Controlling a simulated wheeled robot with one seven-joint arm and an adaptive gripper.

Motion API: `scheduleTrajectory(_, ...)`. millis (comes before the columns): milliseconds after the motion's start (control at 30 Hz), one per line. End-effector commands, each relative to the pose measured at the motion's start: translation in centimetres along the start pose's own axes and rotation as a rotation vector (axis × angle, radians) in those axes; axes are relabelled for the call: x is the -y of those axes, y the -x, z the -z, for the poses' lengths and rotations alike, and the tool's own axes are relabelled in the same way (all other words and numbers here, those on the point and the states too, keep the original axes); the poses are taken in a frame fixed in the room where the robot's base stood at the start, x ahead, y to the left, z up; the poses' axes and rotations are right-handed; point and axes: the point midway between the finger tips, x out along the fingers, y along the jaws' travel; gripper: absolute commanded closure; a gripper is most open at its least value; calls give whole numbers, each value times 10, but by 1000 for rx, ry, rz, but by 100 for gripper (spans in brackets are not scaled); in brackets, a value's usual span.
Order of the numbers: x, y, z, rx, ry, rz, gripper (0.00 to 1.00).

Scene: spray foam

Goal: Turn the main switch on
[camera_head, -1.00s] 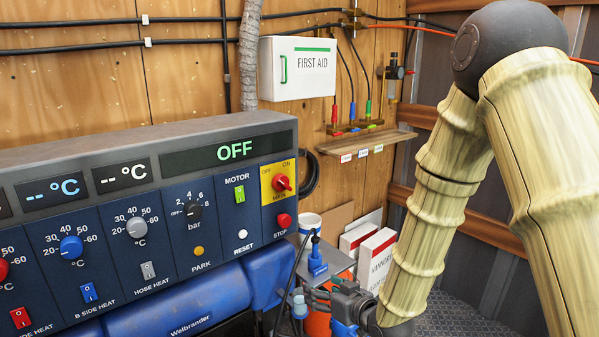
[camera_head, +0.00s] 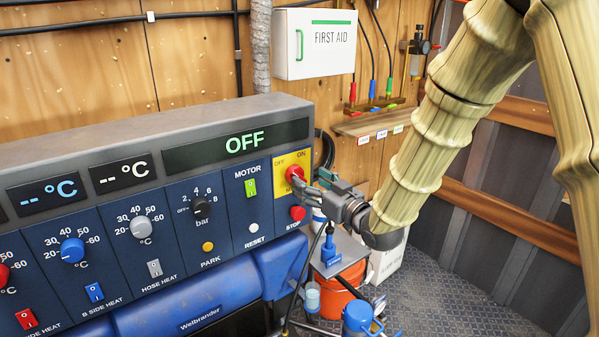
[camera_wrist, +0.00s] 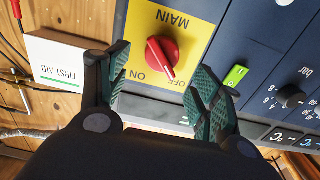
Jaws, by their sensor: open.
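The main switch (camera_head: 294,173) is a red rotary knob on a yellow plate at the right end of the blue control panel. In the wrist view the knob (camera_wrist: 161,57) shows upside down, and its white mark points towards OFF. My gripper (camera_head: 308,183) is right at the switch, reaching in from the right. In the wrist view my gripper (camera_wrist: 160,65) is open, with one finger on each side of the knob. I see gaps between knob and fingers; contact cannot be told. The panel display (camera_head: 238,142) reads OFF.
The red stop button (camera_head: 297,213) sits just below the switch, and the green motor switch (camera_head: 251,187) is to its left. A first aid box (camera_head: 316,43) hangs above.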

Motion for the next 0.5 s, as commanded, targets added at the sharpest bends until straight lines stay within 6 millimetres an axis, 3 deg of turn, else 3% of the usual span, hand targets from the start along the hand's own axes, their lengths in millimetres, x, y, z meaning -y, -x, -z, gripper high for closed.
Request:
scheduleTrajectory(200, 1, -33, 1, 1, 0, 2, 35)
scheduleTrajectory(500, 3, -53, 0, 1, -1, 4, 35)
